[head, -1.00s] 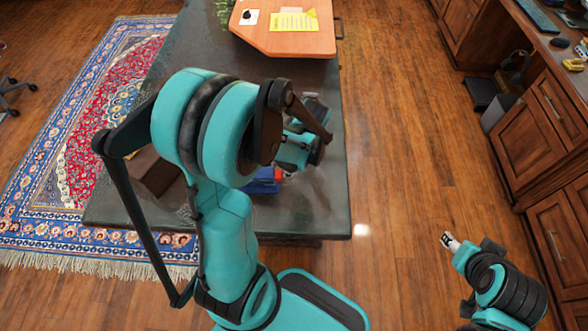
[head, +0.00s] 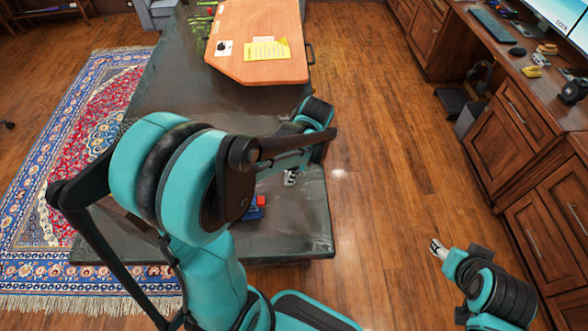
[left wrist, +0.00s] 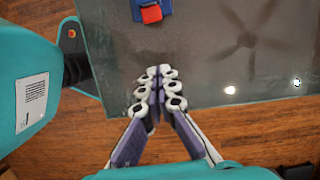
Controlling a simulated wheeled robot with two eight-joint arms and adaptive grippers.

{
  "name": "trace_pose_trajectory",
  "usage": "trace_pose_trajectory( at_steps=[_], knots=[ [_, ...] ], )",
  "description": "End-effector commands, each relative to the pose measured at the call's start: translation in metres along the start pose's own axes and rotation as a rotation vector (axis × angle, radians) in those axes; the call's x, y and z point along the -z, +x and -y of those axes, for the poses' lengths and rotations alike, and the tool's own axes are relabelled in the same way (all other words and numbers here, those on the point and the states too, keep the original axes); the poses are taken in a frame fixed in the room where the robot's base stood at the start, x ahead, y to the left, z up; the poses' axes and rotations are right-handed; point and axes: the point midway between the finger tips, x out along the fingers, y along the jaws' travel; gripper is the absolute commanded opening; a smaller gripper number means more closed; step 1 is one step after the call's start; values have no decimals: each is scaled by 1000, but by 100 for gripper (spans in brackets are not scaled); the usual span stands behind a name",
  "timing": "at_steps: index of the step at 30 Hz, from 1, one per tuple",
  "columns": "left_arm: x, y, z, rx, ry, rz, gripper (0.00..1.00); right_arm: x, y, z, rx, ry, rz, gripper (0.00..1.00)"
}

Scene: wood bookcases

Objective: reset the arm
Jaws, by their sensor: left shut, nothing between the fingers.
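My left arm spans the left and middle of the head view, its large teal joint over the dark table (head: 290,222). My left gripper (head: 291,176) points down over the table, partly hidden by its own arm. In the left wrist view its white and purple fingers (left wrist: 158,76) meet at the tips with nothing between them. My right gripper (head: 437,248) is over the floor at the lower right. It is too small to tell whether its fingers touch.
A blue and red object (head: 258,207) lies on the table, close to my left arm; it also shows in the left wrist view (left wrist: 150,12). A wooden board (head: 235,60) with yellow paper is farther back. Wooden cabinets (head: 500,130) line the right. Floor between is clear.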

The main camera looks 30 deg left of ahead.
Motion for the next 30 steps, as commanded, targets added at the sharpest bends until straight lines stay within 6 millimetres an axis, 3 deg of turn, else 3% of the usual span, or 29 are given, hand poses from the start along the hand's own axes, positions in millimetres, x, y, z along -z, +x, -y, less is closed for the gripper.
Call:
trace_pose_trajectory(
  at_steps=[9,13,21,30],
  knots=[
    [0,-4,-1,4,-6,-4,0,0,0,0,0,0,0,50],
    [-1,-15,-8,40,-70,-45,0,0,0,0,0,0,0,50],
    [0,-60,-42,182,-435,-315,0,0,0,0,0,0,0,50],
    [3,-89,-80,208,-833,-673,0,0,0,0,0,0,0,50]
  ],
)
